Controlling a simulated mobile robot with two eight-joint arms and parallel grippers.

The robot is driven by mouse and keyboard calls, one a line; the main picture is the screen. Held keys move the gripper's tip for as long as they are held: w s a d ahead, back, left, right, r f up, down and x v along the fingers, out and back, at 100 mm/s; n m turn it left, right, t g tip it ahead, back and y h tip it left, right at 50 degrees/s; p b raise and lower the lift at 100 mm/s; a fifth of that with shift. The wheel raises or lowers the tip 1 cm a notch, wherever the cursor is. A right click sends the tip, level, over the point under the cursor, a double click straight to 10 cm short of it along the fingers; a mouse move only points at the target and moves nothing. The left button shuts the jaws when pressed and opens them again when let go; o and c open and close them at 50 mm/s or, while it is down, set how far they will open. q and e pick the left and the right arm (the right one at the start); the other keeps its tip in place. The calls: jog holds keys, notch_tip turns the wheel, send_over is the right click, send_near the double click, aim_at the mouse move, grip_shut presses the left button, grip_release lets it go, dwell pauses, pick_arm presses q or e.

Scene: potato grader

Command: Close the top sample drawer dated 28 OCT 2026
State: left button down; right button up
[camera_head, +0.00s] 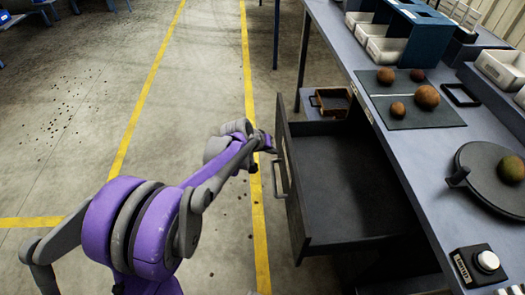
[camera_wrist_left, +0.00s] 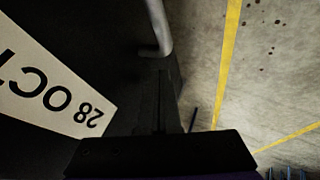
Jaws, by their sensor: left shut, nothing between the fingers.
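The dark sample drawer (camera_head: 345,190) stands pulled out from under the bench in the head view, and its bare inside shows. Its front (camera_head: 292,190) faces left and bears a bar handle (camera_head: 279,180). The handle also shows at the top of the left wrist view (camera_wrist_left: 160,28). A pale label (camera_wrist_left: 45,85) there reads 28 OCT, upside down and cut off by the frame. My left gripper (camera_head: 271,147) is shut and empty, close to the outer face of the drawer front, beyond the handle. I cannot tell whether it touches. My right gripper is out of view.
The bench top (camera_head: 400,150) holds potatoes on a dark mat (camera_head: 412,112), a round dark plate (camera_head: 490,180) and a button box (camera_head: 478,265). A small brown tray (camera_head: 332,101) sits beyond the drawer. Concrete floor with yellow lines lies open to the left.

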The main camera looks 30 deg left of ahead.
pick_arm(q)
jog(key=shift+w+d, duration=0.2)
jog(key=shift+d, duration=0.05)
jog(key=w+d, duration=0.5)
jog(key=d, duration=0.2)
jog(key=w+d, duration=0.5)
jog(key=d, duration=0.2)
jog(key=w+d+p, duration=0.1)
jog(key=w+d, duration=0.4)
jog(key=d, duration=0.3)
jog(key=shift+d, duration=0.1)
jog(key=shift+r, duration=0.1)
jog(key=shift+d, duration=0.1)
